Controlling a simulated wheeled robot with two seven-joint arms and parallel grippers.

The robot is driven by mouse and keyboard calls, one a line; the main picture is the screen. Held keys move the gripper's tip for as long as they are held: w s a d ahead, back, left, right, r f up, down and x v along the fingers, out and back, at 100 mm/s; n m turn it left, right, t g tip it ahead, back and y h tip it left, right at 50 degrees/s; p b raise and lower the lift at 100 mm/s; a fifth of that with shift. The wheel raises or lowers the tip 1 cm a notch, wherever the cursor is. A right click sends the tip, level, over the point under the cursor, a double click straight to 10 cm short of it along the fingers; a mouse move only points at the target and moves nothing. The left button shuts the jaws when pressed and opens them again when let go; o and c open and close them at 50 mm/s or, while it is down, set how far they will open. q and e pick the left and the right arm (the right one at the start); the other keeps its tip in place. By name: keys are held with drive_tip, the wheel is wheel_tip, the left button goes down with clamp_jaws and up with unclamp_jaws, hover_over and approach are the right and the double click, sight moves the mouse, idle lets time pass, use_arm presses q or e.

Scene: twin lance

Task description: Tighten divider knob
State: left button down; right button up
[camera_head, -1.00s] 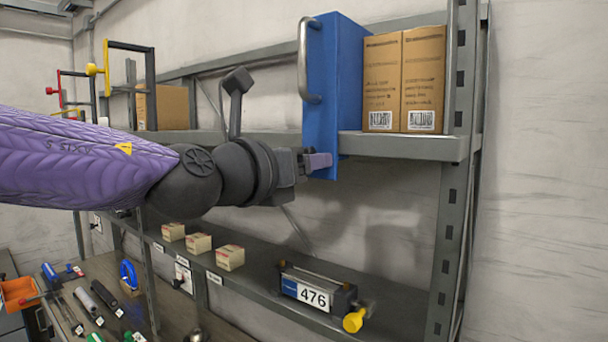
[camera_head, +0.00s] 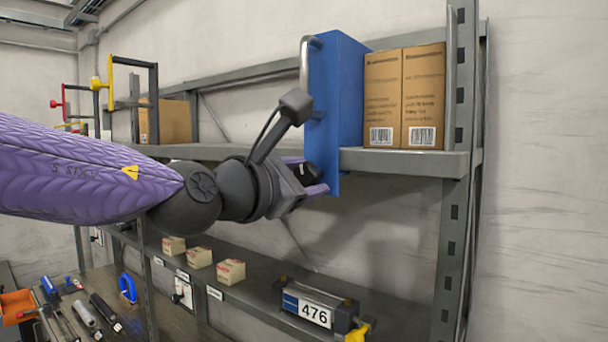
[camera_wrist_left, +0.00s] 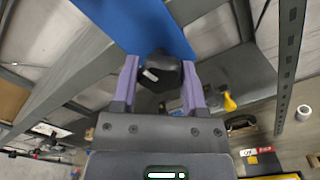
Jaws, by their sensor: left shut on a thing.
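The blue divider (camera_head: 337,95) stands upright at the edge of the upper shelf, with a silver handle (camera_head: 305,62) on its left side. Its black knob (camera_head: 304,172) sits low on the divider, beside the shelf edge. My left gripper (camera_head: 313,180) is at the knob, with its purple fingers on either side of it. In the left wrist view the black knob (camera_wrist_left: 160,72) with a pale mark lies between the two fingertips (camera_wrist_left: 160,66), and the blue divider (camera_wrist_left: 140,24) is behind it. The gripper is shut on the knob. My right gripper is not in view.
Two brown cartons (camera_head: 403,98) stand right of the divider on the upper shelf (camera_head: 404,161). The lower shelf holds several small boxes (camera_head: 199,257) and a device marked 476 (camera_head: 315,308) with a yellow knob. A grey upright post (camera_head: 458,200) stands at the right.

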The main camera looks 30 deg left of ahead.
use_arm(q)
drive_tip(key=shift+f+m, duration=0.1)
drive_tip(key=shift+m, duration=0.6)
drive_tip(key=shift+c, duration=0.6)
unclamp_jaws()
drive_tip(key=s, duration=0.5)
drive_tip(key=shift+s+a+b, duration=0.15)
drive_tip(key=shift+a+b, duration=0.05)
drive_tip(key=shift+b, duration=0.1)
drive_tip(key=p, duration=0.1)
approach(302, 178)
drive_tip(key=shift+d, duration=0.1)
